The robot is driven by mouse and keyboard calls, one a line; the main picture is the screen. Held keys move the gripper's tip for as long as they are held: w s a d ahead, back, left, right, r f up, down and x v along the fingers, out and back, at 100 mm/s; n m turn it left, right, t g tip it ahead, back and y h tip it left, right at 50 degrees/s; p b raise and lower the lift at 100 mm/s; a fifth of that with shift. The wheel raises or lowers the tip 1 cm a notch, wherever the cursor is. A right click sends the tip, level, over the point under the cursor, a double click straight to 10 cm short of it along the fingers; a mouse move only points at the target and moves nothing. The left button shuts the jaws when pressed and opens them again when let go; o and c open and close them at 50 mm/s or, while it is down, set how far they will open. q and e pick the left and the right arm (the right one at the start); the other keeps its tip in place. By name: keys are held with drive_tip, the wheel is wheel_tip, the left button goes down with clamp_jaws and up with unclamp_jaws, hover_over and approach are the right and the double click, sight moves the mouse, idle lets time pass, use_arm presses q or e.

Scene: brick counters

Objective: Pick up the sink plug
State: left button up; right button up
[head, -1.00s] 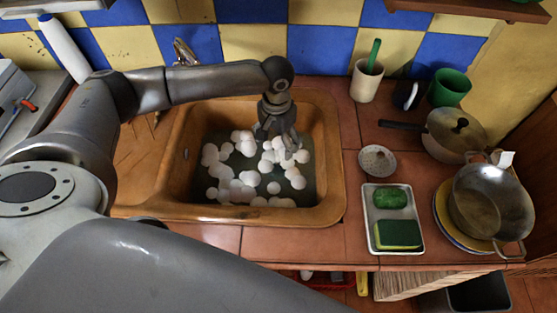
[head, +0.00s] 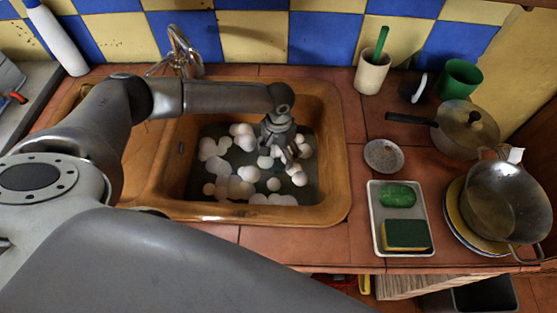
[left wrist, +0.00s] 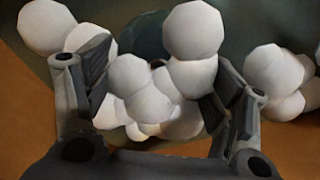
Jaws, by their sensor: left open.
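The brown sink (head: 335,185) holds dark water or a dark bottom with many white foam balls (head: 244,137). My left gripper (head: 284,154) reaches down into the right part of the sink, open, among the foam balls. In the left wrist view, its two fingers (left wrist: 160,72) stand apart with white balls between and around them. A dark round shape with a small reddish spot shows partly behind the balls, between the fingers; it may be the sink plug, but the foam hides most of it. My right gripper is not in view.
Right of the sink are a round pale strainer-like disc (head: 384,156), a tray (head: 378,228) with a green soap and a sponge, a lidded pan (head: 465,130) and a metal pot (head: 505,200). A faucet (head: 182,52) stands behind the sink.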

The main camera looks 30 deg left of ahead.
use_arm(q)
drive_tip(key=shift+d+f, duration=0.1)
drive_tip(key=shift+f, duration=1.3)
drive_tip(key=c, duration=1.1)
drive_tip(key=shift+r, duration=0.15)
drive_tip(key=shift+c, duration=0.2)
